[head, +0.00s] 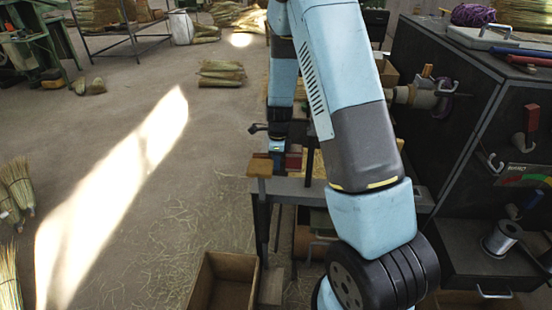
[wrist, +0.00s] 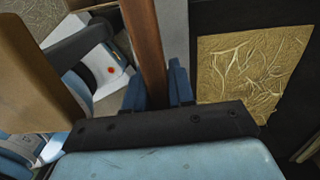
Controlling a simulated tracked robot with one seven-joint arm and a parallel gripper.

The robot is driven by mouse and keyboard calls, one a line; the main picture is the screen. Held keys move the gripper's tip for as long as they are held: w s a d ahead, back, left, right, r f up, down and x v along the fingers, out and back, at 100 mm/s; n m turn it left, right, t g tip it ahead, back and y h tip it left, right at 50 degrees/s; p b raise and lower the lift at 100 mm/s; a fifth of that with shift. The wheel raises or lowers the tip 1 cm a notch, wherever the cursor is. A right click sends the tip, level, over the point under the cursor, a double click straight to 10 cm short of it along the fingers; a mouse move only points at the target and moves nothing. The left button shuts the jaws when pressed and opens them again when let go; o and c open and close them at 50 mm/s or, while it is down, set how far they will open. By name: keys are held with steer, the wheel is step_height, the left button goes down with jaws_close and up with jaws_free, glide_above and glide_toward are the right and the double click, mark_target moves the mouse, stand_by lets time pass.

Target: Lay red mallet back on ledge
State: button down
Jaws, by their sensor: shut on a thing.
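My gripper (head: 277,147) is at the far end of my arm, low over the end of a narrow grey ledge (head: 290,189). In the wrist view its two blue fingers (wrist: 158,94) are shut on a reddish-brown bar, which I take to be part of the red mallet (wrist: 146,42). The bar runs up out of the picture between the fingers. A small dark red block shows just right of the gripper in the head view and looks like the same mallet (head: 294,159). Whether it touches the ledge I cannot tell.
A tan wooden block (head: 260,164) stands at the ledge's left end, close to the gripper. An open wooden box (head: 225,284) is on the floor below. A dark cabinet (head: 440,75) with hooks and another red tool (head: 531,119) bounds the right.

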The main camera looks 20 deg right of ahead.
mark_target(277, 185)
steer(key=shift+d+f+m, duration=0.15)
steer(key=shift+f+m, duration=0.15)
steer(key=shift+f, duration=4.05)
steer(key=shift+s, duration=0.1)
steer(key=c, duration=0.9)
jaws_free()
